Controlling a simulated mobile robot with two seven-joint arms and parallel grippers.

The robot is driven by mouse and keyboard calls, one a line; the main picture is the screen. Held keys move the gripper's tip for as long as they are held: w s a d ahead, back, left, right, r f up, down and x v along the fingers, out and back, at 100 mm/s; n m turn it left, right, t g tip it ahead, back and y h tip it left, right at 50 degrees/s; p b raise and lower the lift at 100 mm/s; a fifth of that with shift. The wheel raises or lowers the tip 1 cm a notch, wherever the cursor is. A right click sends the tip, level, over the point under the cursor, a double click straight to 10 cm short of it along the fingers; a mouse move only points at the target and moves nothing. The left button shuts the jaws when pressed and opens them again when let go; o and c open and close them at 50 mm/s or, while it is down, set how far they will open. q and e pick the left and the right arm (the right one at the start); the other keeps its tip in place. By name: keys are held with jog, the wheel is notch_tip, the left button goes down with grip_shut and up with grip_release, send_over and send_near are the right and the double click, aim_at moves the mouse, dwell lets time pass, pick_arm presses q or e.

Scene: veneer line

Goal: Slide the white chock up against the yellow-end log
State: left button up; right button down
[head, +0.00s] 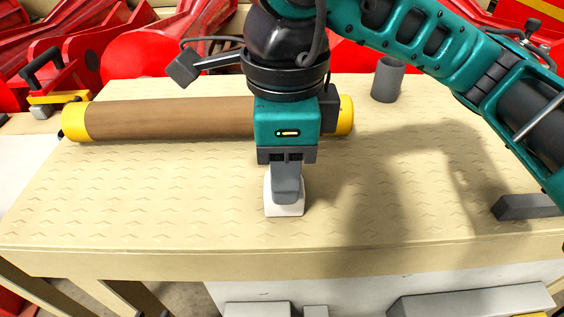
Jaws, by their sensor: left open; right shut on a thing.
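The white chock (285,209) stands on the table in front of the yellow-end log, toward the table's front edge. The log (170,118) is brown with yellow ends and lies crosswise behind the chock. Bare tabletop shows between them, so they look apart. My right gripper (286,197) points down and is shut on the chock. Its fingers hide the chock's middle, and its wrist hides the log's right part. My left gripper is not in view.
The pale patterned table (130,200) is mostly clear. A grey cylinder (388,80) stands behind the log's right end. A dark grey block (525,206) lies at the table's right edge. Red machinery (150,55) fills the space behind the table.

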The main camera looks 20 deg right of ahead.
jog(key=shift+w, duration=0.15)
dwell(0.5)
jog(key=shift+w+d+b, duration=0.3)
jog(key=shift+w+b, duration=0.2)
jog(key=shift+w, duration=0.4)
jog(key=shift+w+d+b, duration=0.25)
jog(key=shift+w+b, duration=0.25)
jog(key=shift+w, duration=0.35)
jog(key=shift+w+d, duration=0.15)
jog(key=shift+w, duration=0.4)
jog(key=shift+w+d, duration=0.15)
jog(key=shift+w, duration=0.4)
jog(key=shift+w+d+b, duration=0.1)
jog(key=shift+w+b, duration=0.3)
jog(key=shift+w, duration=0.05)
jog(key=shift+f, duration=0.1)
dwell(0.4)
jog(key=c, duration=0.7)
grip_release()
